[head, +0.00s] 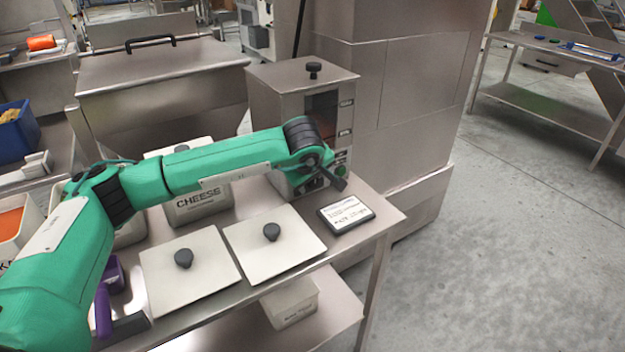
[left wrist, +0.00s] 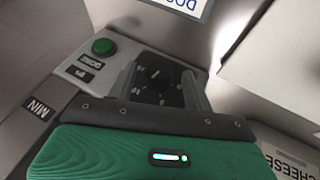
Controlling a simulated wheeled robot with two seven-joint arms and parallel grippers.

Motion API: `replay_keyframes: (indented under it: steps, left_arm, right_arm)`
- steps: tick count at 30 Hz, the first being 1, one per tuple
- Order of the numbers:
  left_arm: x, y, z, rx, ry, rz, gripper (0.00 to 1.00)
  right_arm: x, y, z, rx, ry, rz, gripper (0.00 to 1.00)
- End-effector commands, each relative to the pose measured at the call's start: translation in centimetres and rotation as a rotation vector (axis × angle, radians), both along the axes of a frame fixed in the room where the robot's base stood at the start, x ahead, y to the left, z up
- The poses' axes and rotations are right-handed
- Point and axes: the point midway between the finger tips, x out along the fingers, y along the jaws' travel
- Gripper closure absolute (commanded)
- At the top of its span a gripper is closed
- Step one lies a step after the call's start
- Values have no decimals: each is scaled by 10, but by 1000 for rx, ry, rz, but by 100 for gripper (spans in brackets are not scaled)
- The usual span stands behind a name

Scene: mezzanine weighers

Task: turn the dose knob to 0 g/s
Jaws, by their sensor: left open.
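The steel dosing unit (head: 272,105) stands at the back of the table, with a dark window and a green button (head: 340,170) on its front. My left gripper (head: 325,183) is at the lower front of this unit and hides most of the dose knob there. In the left wrist view, the dark knob (left wrist: 158,84) with pale marks sits between the two open fingers. Whether either finger touches it, and which setting it points to, I cannot tell. The green button also shows in the left wrist view (left wrist: 104,46), beside small labels. My right gripper is not in view.
A dark-framed card (head: 346,214) lies at the table's right end. Two pale lids with black knobs (head: 188,276) (head: 272,247) lie in front. A cheese bin (head: 203,205) stands behind my left forearm. The floor to the right is clear.

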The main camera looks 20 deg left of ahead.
Motion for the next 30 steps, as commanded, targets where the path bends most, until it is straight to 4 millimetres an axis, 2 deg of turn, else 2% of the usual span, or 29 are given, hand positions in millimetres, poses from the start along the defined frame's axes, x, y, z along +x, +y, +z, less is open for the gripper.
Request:
replay_keyframes:
  steps: [5, 12, 18, 24, 30]
  left_arm:
    - [-15, -3, 26, 0, -5, -2, 49]
    - [-44, -8, 74, 0, -6, -3, 49]
    - [-61, -11, 102, -1, -5, -1, 49]
    - [-68, -12, 113, 0, -1, -2, 49]
    - [-68, -12, 114, 0, -1, -1, 49]
  right_arm:
    - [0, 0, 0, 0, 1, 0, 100]
    - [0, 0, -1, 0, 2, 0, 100]
    - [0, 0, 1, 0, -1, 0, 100]
    - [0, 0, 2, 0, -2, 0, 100]
    - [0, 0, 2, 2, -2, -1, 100]
